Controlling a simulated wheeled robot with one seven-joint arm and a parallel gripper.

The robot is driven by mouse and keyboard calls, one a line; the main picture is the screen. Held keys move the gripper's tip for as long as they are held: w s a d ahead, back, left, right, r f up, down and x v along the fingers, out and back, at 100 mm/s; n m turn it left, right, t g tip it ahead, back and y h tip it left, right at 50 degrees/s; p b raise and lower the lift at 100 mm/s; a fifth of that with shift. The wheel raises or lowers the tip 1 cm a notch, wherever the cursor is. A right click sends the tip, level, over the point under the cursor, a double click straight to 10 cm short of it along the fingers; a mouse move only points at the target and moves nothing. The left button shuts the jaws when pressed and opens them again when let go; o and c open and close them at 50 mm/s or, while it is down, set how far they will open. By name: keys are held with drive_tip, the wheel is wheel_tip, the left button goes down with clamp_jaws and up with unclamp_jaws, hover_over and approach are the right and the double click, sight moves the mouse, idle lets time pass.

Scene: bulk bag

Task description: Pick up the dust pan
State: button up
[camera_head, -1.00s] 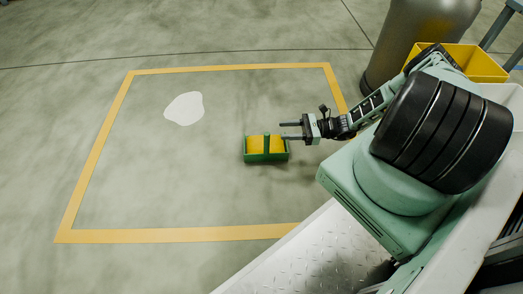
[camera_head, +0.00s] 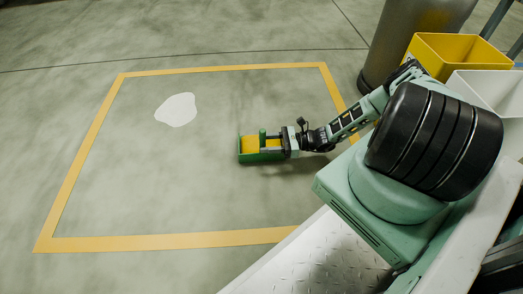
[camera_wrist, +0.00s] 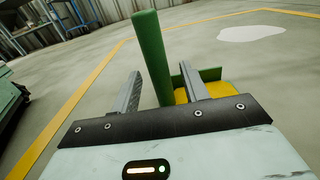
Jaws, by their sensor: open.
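The dust pan (camera_head: 252,157) is green with a yellow inside and rests on the floor. My gripper (camera_head: 270,144) is low over the right side of the pan, at the handle. In the wrist view the handle (camera_wrist: 152,50) stands between the two open fingers of my gripper (camera_wrist: 160,76), with gaps visible on either side. Part of the pan's yellow inside (camera_wrist: 182,96) shows beside the right finger; the rest is hidden behind the gripper.
A yellow line (camera_head: 180,241) frames a rectangle on the floor around the pan. A white patch (camera_head: 177,110) lies on the floor at upper left. A large metal drum (camera_head: 405,35) and a yellow bin (camera_head: 455,60) stand at upper right. The floor left of the pan is clear.

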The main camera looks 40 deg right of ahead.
drive_tip(key=shift+x, duration=0.95)
drive_tip(key=shift+c, duration=0.4)
clamp_jaws()
drive_tip(key=shift+r, duration=0.1)
